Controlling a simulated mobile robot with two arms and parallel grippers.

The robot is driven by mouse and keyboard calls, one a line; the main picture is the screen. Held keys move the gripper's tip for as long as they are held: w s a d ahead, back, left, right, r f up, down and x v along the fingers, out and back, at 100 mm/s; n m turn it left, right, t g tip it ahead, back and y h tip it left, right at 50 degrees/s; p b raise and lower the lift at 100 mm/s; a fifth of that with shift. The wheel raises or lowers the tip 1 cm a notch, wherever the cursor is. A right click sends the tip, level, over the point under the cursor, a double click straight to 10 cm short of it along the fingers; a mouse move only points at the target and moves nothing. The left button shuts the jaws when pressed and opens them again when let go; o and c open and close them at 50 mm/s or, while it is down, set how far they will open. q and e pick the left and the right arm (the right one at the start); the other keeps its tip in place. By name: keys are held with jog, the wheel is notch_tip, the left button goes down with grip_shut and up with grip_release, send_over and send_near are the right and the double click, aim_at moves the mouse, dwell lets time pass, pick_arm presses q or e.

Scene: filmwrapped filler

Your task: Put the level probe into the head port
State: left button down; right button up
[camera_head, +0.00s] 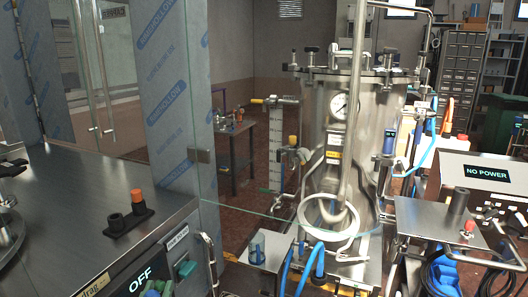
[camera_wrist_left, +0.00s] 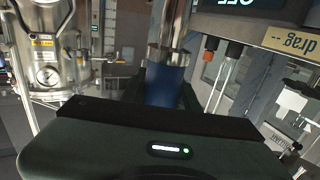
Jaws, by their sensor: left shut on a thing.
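In the left wrist view, my left gripper (camera_wrist_left: 165,98) is shut on a blue grip with a bright metal cylinder (camera_wrist_left: 166,62) beyond it. This is probably the level probe; its far end runs out at the top. In the head view, my left gripper is at most a sliver at the bottom edge, where I cannot make it out clearly. The steel vessel (camera_head: 372,115) stands right of centre, with a clamped lid (camera_head: 350,73) and a dial gauge. It also shows in the left wrist view (camera_wrist_left: 48,55). I cannot tell which fitting is the head port. My right gripper is not in view.
A steel machine top (camera_head: 60,195) fills the left, with black and orange-topped posts (camera_head: 137,200) and an OFF display (camera_head: 140,281). A glass panel (camera_head: 245,120) stands between it and the vessel.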

pick_arm(q)
jog(key=s+d+h, duration=0.1)
jog(key=s+d, duration=0.3)
jog(key=s, duration=0.3)
jog(key=shift+s+r+m, duration=0.25)
jog(key=shift+m, duration=0.05)
